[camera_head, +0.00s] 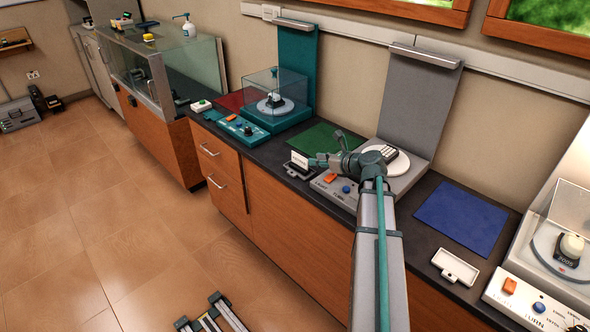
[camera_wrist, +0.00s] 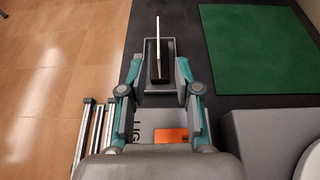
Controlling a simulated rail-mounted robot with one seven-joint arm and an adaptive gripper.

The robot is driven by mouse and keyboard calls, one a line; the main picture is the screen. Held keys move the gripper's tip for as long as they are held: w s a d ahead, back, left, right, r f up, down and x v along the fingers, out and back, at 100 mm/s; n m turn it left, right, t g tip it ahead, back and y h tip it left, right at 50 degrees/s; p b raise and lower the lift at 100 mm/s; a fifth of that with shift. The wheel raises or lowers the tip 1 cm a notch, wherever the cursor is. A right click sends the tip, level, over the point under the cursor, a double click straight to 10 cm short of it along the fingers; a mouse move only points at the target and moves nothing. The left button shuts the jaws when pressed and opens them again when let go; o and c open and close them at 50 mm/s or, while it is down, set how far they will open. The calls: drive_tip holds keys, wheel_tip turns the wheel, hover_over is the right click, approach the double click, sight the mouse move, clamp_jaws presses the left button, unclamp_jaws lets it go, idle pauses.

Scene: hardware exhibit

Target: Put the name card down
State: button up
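The name card (camera_head: 299,160) is a small white card in a dark base, standing upright near the front edge of the counter. In the wrist view the card (camera_wrist: 156,45) shows edge-on, with its dark base (camera_wrist: 157,75) inside a shallow grey tray (camera_wrist: 173,90). My gripper (camera_wrist: 158,72) is open, with one finger on each side of the base and a visible gap on both sides. In the head view my gripper (camera_head: 318,161) is just right of the card. The card's face is too small to read.
A green mat (camera_head: 325,138) lies behind the card. A grey turntable unit (camera_head: 338,193) with orange and blue buttons stands to its right, under my arm. Farther right are a blue mat (camera_head: 461,217) and an empty white tray (camera_head: 455,267). A teal unit (camera_head: 250,130) stands left.

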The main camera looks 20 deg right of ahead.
sight(298, 165)
drive_tip(key=p+x, duration=0.1)
drive_tip(key=x, duration=0.9)
drive_tip(key=shift+w+a, duration=0.15)
drive_tip(key=shift+a, duration=0.05)
clamp_jaws()
